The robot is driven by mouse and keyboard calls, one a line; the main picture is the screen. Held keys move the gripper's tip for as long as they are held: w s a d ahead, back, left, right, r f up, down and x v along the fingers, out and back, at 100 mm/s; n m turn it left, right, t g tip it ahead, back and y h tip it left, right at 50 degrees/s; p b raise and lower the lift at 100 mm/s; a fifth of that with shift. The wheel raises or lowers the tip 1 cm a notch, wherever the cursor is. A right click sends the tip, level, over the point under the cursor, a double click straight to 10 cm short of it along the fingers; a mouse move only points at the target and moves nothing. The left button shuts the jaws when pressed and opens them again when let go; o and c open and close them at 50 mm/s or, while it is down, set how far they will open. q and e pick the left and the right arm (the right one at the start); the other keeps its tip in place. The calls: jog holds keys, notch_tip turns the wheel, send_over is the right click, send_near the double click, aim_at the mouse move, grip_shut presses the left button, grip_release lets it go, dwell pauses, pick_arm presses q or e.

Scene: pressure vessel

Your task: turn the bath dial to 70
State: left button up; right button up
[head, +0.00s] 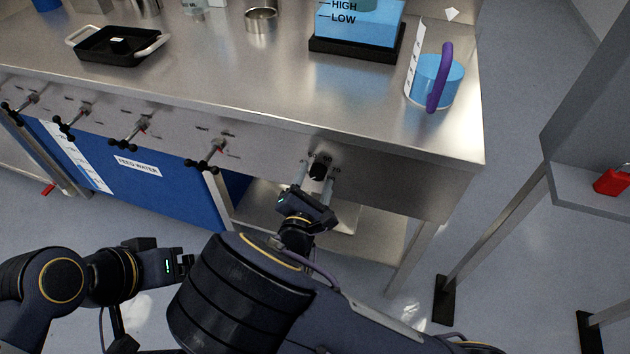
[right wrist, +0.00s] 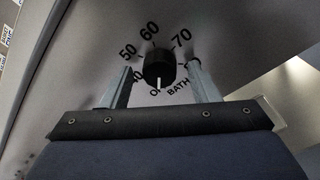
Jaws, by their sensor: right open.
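The bath dial (head: 318,171) is a small black knob on the steel bench's front panel. In the right wrist view the dial (right wrist: 159,67) has a white pointer line facing down, toward the partly hidden "OFF" mark. The numbers 50, 60 and 70 show around its upper side; the "BATH" label shows below right. My right gripper (head: 319,176) is open, with one finger on each side of the dial. In the right wrist view the gripper (right wrist: 161,72) shows gaps between fingers and knob. My left gripper (head: 183,266) is low at left, away from the panel; its jaw opening is unclear.
Several black-handled valves (head: 207,155) line the panel to the left. An open shelf lies below the dial.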

jog(key=shift+w, duration=0.15)
jog(key=c, duration=1)
